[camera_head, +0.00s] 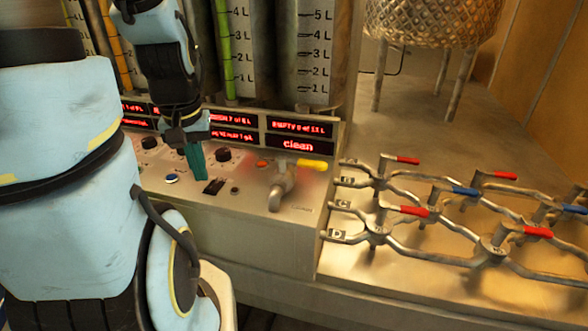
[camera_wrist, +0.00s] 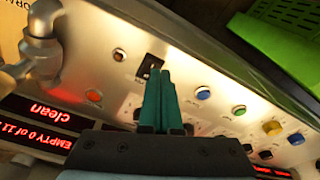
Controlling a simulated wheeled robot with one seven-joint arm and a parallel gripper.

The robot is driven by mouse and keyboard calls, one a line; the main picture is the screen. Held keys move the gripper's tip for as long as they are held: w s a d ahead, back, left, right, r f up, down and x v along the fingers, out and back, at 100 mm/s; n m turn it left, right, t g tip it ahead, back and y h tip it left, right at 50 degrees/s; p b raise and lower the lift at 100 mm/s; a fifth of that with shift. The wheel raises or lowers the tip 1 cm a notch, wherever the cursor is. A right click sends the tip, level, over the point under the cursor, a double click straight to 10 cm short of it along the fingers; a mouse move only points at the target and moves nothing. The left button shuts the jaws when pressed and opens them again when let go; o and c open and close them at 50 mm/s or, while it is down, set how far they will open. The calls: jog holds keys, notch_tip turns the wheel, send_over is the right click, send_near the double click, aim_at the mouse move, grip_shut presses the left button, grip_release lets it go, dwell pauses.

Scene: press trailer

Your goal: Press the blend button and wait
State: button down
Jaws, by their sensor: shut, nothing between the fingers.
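The control panel (camera_head: 245,205) carries several buttons and knobs, and I cannot read a blend label on any of them. My gripper (camera_head: 197,176) is shut and empty, with its teal fingers pointing down at the panel. In the wrist view my fingertips (camera_wrist: 161,73) are just beside a black rocker switch (camera_wrist: 150,66); whether they touch the panel I cannot tell. The switch also shows in the head view (camera_head: 213,187). A blue button (camera_wrist: 203,92) is to the right of the fingers, with a green button (camera_wrist: 239,110) farther right. A small dark red button (camera_wrist: 119,55) is to their left.
A metal tap (camera_head: 283,190) with a yellow handle stands right of the fingers. Red displays (camera_head: 298,146) read "EMPTY" and "clean". Pipes with red and blue valve handles (camera_head: 410,211) cover the right-hand counter. Graduated tubes (camera_head: 315,55) rise behind the panel.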

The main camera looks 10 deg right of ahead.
aim_at(262, 164)
jog(key=shift+d+r+m, duration=0.1)
jog(key=shift+d+m, duration=0.4)
jog(key=shift+m, duration=0.4)
jog(key=d+m, duration=0.1)
jog(key=m, duration=0.1)
jog(key=d+m+g+y+p, duration=0.1)
jog(key=m, duration=0.2)
jog(key=d+r+m, duration=0.1)
jog(key=m, duration=0.1)
jog(key=shift+w+g+y, duration=0.3)
jog(key=shift+w+y, duration=0.1)
jog(key=d+m+y, duration=0.1)
jog(key=m, duration=0.2)
jog(key=w+d+r+m+y+p, duration=0.1)
jog(key=m, duration=0.2)
jog(key=w+d+m+y, duration=0.1)
jog(key=m, duration=0.2)
jog(key=shift+d+r+m+p, duration=0.2)
jog(key=shift+r+m+p, duration=0.2)
jog(key=w+d+r+m+t+y+p, duration=0.1)
jog(key=w+d+r+m+t+y, duration=0.2)
jog(key=d+m, duration=0.3)
jog(key=w+r+m, duration=0.1)
jog(key=m, duration=0.4)
jog(key=shift+d+r+m+t+y, duration=0.15)
jog(key=shift+d+m+t+y, duration=0.15)
jog(key=shift+m+y, duration=0.1)
